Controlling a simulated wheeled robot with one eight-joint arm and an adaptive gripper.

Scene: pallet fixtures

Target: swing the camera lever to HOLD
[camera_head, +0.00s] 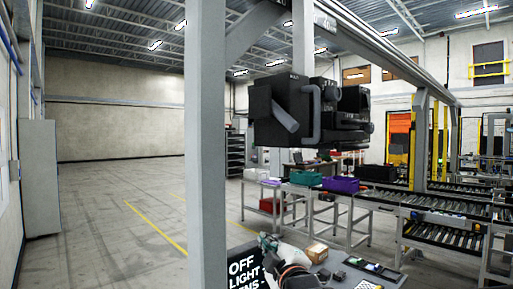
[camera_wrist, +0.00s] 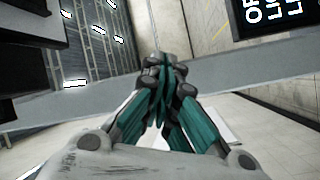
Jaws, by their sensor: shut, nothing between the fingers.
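A black camera unit (camera_head: 268,100) hangs from the overhead frame, high in the middle of the head view. A grey slanted bar (camera_head: 285,117) that looks like its lever sits on its left face. A bent grey handle (camera_head: 312,112) is just right of it. I cannot read any HOLD mark. My gripper (camera_head: 267,242) is low in the head view, well below the unit and apart from it. In the wrist view my gripper (camera_wrist: 163,66) has its teal fingers shut together with nothing between them.
A grey post (camera_head: 206,150) stands left of the unit. A black sign (camera_head: 244,270) with white words, including OFF and LIGHT, is beside my gripper; it also shows in the wrist view (camera_wrist: 275,18). A small brown box (camera_head: 316,252) sits on a bench. Open floor lies left.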

